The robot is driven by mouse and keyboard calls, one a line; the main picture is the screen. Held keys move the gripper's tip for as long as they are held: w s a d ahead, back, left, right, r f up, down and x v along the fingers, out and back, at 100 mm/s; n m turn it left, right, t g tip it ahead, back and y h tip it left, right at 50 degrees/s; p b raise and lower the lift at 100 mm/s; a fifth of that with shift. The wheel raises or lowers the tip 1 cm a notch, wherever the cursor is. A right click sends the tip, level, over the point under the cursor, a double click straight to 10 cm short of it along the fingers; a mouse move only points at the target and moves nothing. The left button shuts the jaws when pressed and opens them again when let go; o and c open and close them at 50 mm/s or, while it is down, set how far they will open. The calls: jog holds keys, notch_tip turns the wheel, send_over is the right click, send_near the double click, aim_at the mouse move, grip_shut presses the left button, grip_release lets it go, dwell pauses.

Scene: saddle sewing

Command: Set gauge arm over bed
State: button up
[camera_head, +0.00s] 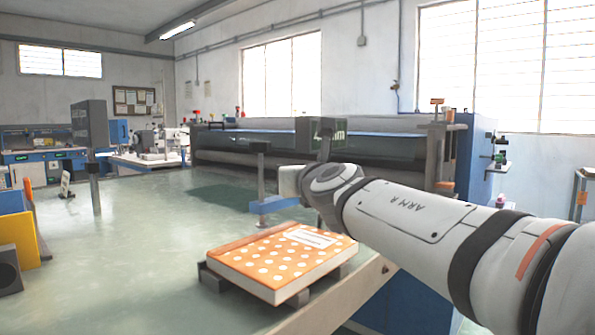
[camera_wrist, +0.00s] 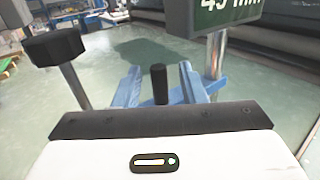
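The gauge stands in front of my gripper. My gripper's white body (camera_head: 290,181) hides part of the gauge. I cannot pick out the bed for certain.
An orange dotted book (camera_head: 280,257) lies on dark supports in front of my arm. A long machine (camera_head: 400,152) runs along the back wall. A grey post-mounted panel (camera_head: 90,124) stands at left.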

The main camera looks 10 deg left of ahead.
jog(key=v, duration=0.4)
jog(key=shift+s+d, duration=0.2)
jog(key=shift+s, duration=0.15)
jog(key=s+d+f+m+g+h+p, duration=0.1)
jog(key=d+f+m+g+h+p, duration=0.15)
jog(key=d+m+h+p, duration=1.65)
jog(key=s+d+f+m+g+y+p, duration=0.3)
jog(key=s+d+m+g+y+p, duration=0.1)
jog(key=s+m, duration=0.6)
jog(key=s+d+f+m+g+y+p, duration=0.4)
jog(key=s+m, duration=0.6)
jog(key=m, duration=0.3)
jog(key=shift+d+f+g+y+p, duration=0.2)
jog(key=shift+d+g+y+p, duration=0.35)
jog(key=shift+g+y+p, duration=0.55)
